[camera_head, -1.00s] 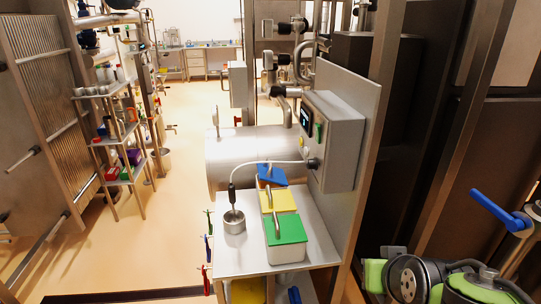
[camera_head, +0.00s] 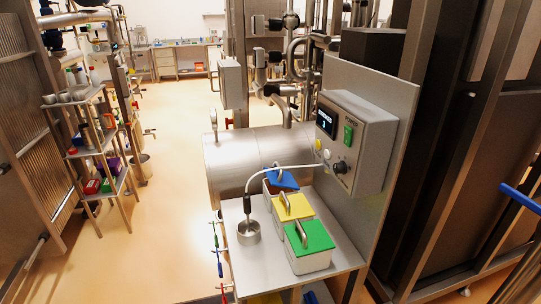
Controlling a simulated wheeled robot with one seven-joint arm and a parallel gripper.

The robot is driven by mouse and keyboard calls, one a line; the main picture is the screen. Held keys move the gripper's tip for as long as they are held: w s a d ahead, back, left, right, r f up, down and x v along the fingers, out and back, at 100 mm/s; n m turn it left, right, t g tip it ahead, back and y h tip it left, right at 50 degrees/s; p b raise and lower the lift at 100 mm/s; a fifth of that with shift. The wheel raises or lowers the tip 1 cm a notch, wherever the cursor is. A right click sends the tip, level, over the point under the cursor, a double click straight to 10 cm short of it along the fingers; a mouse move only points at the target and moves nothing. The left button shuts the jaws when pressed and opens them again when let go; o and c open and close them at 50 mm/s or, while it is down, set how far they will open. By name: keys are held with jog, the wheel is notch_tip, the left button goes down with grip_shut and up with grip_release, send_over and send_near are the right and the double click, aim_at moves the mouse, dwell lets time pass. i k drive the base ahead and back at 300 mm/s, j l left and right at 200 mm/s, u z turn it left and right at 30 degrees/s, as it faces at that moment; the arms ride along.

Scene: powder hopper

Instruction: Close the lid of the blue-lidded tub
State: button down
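The blue-lidded tub (camera_head: 271,188) stands on the steel shelf, at the back of a row of three tubs. Its blue lid (camera_head: 286,180) has a grey handle and looks tilted, higher at the back, with part of the tub's rim showing at its left. The lower part of the tub is partly hidden by the yellow-lidded tub (camera_head: 296,207) in front. My gripper is not in view.
The green-lidded tub (camera_head: 309,238) is nearest. A metal cylinder (camera_head: 248,232) with a cable stands left of the tubs on the steel shelf (camera_head: 262,265). A control box (camera_head: 361,140) hangs at the right.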

aim_at(280, 178)
jog(key=i+j+z, duration=0.2)
jog(key=j, duration=0.7)
jog(key=i+j+z, duration=0.2)
jog(key=j, duration=0.7)
jog(key=j+z, duration=0.15)
jog(key=j, duration=0.8)
jog(key=i+j+z, duration=0.1)
jog(key=j, duration=0.2)
jog(key=i+j+z, duration=0.1)
jog(key=j, duration=0.25)
jog(key=i+j+z, duration=0.1)
jog(key=j, duration=0.25)
jog(key=i+j+z, duration=0.1)
jog(key=j, duration=0.25)
jog(key=i+j+z, duration=0.15)
jog(key=i, duration=0.25)
jog(key=i+j+z, duration=0.1)
jog(key=i, duration=0.3)
